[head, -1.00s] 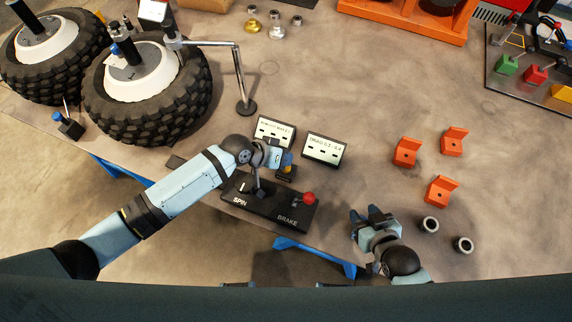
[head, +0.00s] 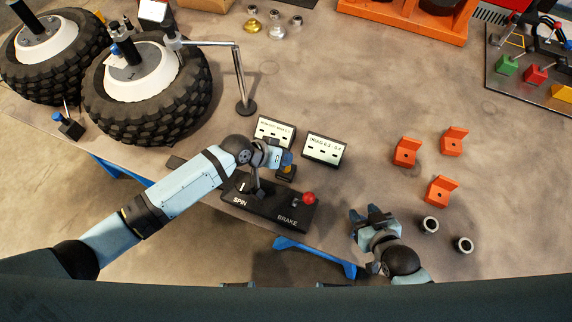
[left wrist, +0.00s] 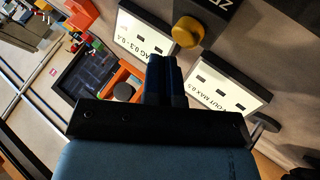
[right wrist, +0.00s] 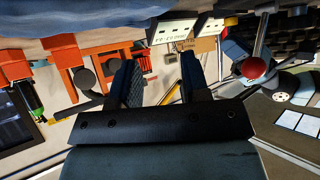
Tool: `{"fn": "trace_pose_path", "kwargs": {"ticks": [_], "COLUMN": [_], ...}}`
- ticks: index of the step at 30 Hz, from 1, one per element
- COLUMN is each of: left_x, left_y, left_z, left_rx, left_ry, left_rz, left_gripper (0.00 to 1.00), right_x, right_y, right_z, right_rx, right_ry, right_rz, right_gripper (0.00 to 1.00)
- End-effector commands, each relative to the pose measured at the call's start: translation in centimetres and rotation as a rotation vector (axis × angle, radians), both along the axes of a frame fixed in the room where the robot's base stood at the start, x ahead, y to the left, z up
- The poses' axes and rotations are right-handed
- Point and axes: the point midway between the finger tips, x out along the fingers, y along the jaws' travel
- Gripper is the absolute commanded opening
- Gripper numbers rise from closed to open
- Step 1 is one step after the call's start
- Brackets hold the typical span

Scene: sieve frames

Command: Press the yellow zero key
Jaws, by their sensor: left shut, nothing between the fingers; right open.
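The yellow zero key (left wrist: 188,32) is a round yellow button on a small dark box (left wrist: 215,48) with partly cut-off white lettering, seen in the left wrist view. In the head view the key (head: 286,170) is partly covered by my left gripper (head: 287,158). The left gripper's blue fingers (left wrist: 163,62) are closed together with nothing between them. Their tips appear just short of the key in the left wrist view; I cannot tell the exact gap. My right gripper (head: 370,214) is open and empty, right of the black control box; its spread fingers show in the right wrist view (right wrist: 160,78).
A black SPIN/BRAKE box (head: 265,208) with a red-knobbed lever (head: 310,197) lies just in front. Two white-faced displays (head: 324,149) (head: 274,131) stand behind. Wheels (head: 148,95) are at left; orange brackets (head: 407,152) and dark rings (head: 430,225) are at right.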

Motion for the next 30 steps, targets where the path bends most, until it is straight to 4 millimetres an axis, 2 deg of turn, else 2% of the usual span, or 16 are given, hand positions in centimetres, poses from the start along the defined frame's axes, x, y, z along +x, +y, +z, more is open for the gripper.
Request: {"fn": "trace_pose_path", "kwargs": {"ticks": [10, 17, 30], "left_x": [-0.01, -0.01, 0.00], "left_y": [0.00, 0.00, -0.01], "left_z": [-0.07, -0.85, -0.92], "left_rx": [0.000, 0.000, 0.000], "left_ry": [0.000, 0.001, 0.000], "left_rz": [0.000, 0.001, 0.000], "left_gripper": [0.00, 0.00, 0.00], "right_x": [-0.10, -0.09, 0.05], "right_y": [-0.05, -0.09, -0.09], "right_z": [-0.33, -0.64, -0.34], "right_rx": [-0.002, -0.002, -0.001], "right_ry": [0.006, 0.005, -0.001], "right_rz": [0.000, -0.001, -0.002], "right_gripper": [0.43, 0.43, 0.43]}}
